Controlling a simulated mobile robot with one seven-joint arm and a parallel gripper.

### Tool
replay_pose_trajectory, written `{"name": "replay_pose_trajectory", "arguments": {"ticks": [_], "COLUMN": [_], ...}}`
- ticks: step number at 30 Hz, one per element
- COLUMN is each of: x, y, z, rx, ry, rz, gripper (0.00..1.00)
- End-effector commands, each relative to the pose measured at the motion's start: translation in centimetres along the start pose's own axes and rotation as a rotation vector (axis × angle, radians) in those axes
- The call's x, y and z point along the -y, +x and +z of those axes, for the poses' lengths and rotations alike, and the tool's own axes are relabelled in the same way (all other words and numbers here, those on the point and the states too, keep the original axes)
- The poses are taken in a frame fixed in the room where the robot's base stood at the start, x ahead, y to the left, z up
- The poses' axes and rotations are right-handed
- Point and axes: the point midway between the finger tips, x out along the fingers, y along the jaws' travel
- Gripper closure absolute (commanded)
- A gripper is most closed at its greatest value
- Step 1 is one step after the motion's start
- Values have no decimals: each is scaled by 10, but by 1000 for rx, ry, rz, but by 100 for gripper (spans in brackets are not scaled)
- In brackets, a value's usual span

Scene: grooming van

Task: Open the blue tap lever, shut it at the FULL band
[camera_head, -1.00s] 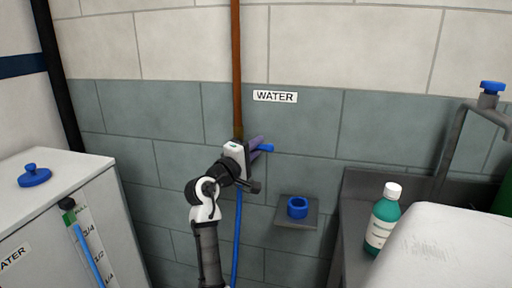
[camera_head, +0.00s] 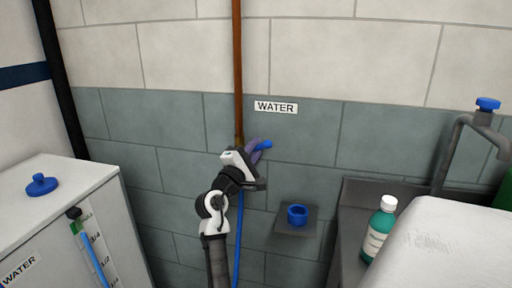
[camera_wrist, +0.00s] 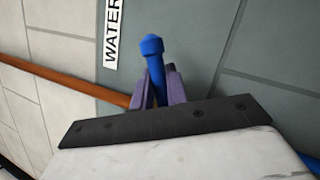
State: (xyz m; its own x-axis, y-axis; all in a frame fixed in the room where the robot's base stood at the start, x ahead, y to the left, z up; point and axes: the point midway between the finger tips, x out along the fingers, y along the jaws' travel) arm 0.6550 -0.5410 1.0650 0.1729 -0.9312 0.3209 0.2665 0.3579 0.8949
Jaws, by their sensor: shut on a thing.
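The blue tap lever (camera_head: 264,145) sticks out to the right of the copper pipe, below the WATER label (camera_head: 276,107), and tilts slightly up to the right. My gripper (camera_head: 253,149) is shut on it; in the wrist view the purple fingers (camera_wrist: 159,88) stand on both sides of the blue lever (camera_wrist: 153,62). The tap body is mostly hidden behind my gripper. The white tank (camera_head: 72,200) at the left has a level gauge (camera_head: 92,245) with fraction marks and a blue sight tube; the FULL band cannot be made out.
The copper pipe (camera_head: 238,65) runs down the wall, and a blue hose (camera_head: 238,240) hangs below the tap. A blue cap (camera_head: 41,185) sits on the tank. A blue ring (camera_head: 297,214) sits on a small shelf. A green bottle (camera_head: 378,232) stands by a white towel-like block (camera_head: 440,245) at the right.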

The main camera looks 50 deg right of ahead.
Motion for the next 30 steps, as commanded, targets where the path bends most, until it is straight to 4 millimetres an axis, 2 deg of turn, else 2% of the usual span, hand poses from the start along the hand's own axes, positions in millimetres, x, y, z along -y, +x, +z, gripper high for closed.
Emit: {"name": "replay_pose_trajectory", "arguments": {"ticks": [3,4,9,20,23,30], "x": [0,0,0,1,2,3], "y": [0,0,0,-6,-20,-75], "z": [0,0,0,-1,-2,-2], "rx": [0,0,1,0,-1,-2], "ry": [1,1,2,3,4,4], "rz": [0,0,0,-1,0,0], "gripper": [100,84,63,63,63,63]}}
